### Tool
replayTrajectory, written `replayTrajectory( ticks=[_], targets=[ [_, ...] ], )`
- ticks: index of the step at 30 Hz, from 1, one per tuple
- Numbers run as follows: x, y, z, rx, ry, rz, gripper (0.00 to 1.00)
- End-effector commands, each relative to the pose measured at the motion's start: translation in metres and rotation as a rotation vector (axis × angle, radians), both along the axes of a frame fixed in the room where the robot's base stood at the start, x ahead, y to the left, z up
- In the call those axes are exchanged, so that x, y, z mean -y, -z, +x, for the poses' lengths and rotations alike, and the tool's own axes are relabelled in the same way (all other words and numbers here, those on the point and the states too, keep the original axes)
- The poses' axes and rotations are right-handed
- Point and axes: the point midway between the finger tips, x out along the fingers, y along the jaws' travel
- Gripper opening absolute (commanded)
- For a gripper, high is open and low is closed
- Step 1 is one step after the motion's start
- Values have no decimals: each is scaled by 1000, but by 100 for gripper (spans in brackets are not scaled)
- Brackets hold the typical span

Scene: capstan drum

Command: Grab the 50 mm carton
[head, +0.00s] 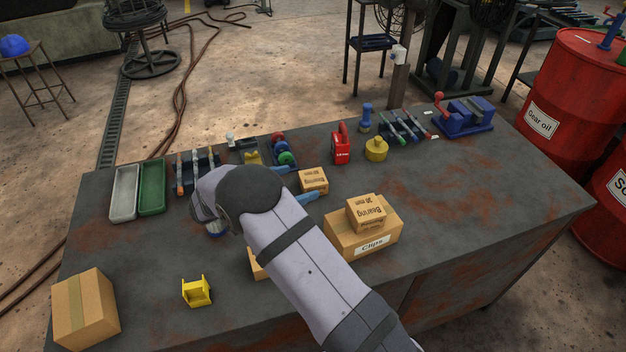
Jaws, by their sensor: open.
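A small cardboard carton (313,180) marked "Bearing" and a size in mm stands on the bench; its digits are too small to read surely. My gripper (303,181) is open, its blue fingers pointing right, one on the far side and one on the near side of this carton. I cannot tell whether they touch it. A second "Bearing" carton (367,213), seemingly marked 30 mm, sits on top of a larger box labelled "Clips" (362,241). Another cardboard piece (256,264) is mostly hidden behind my arm.
A red item (341,146) and a yellow weight (376,149) stand behind and right of the carton. Spools (284,152) lie behind it. A yellow holder (196,291) and a large box (85,309) are at front left. The bench's right side is clear.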

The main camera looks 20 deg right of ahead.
Motion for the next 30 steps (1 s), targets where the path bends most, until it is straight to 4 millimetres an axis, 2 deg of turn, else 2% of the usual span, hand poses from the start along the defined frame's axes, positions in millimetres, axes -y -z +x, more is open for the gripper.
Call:
replayTrajectory(
  ticks=[10,22,30],
  targets=[
    [7,2,3,-1,1,0,87],
    [44,16,18,-1,1,0,87],
    [47,19,19,0,0,0,87]
  ],
)
